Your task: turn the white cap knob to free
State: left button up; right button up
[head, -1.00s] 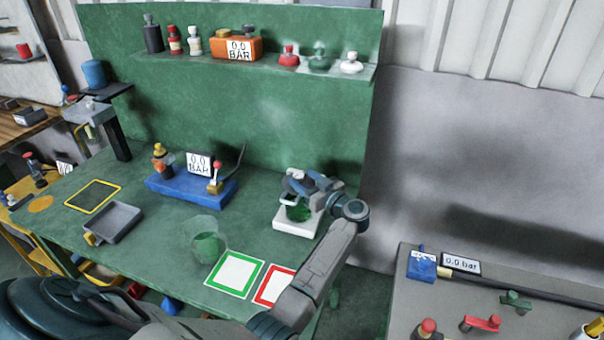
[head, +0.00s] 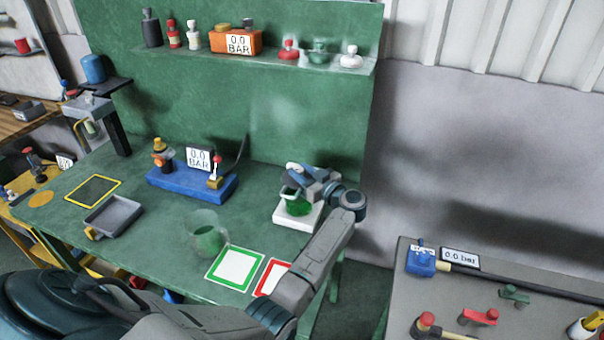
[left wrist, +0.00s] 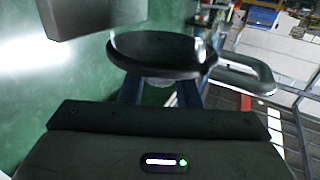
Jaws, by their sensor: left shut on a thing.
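A small white cap-shaped knob (head: 351,58) stands at the right end of the green shelf; I cannot tell its setting, or whether it is the task's knob. My left gripper (head: 303,180) is over a white base (head: 283,217) at the table's right end, well below that shelf. In the left wrist view a dark oval rim with a pale looped handle (left wrist: 258,75) shows beyond the blue fingers (left wrist: 160,92). The contact is partly hidden. My right gripper is not in view.
A clear jug with green contents (head: 207,236) stands near green-framed (head: 235,269) and red-framed squares. A blue gauge stand (head: 190,183) and grey tray (head: 113,214) stand farther left. A grey bench (head: 470,295) with valves is at right.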

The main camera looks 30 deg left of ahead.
pick_arm(q)
jog(key=shift+w+f+n+g+b, duration=0.15)
jog(key=shift+n+g+b, duration=0.4)
jog(key=shift+g, duration=0.35)
jog(key=n+g+b, duration=0.1)
jog(key=g+b, duration=0.1)
jog(key=n+g+b, duration=0.2)
jog(key=g, duration=0.1)
jog(key=shift+w+f, duration=0.1)
jog(key=shift+w, duration=0.1)
jog(key=shift+r+n+g+b, duration=0.2)
jog(key=shift+n+g+b, duration=0.55)
jog(key=shift+g+b, duration=0.35)
jog(key=o, duration=1)
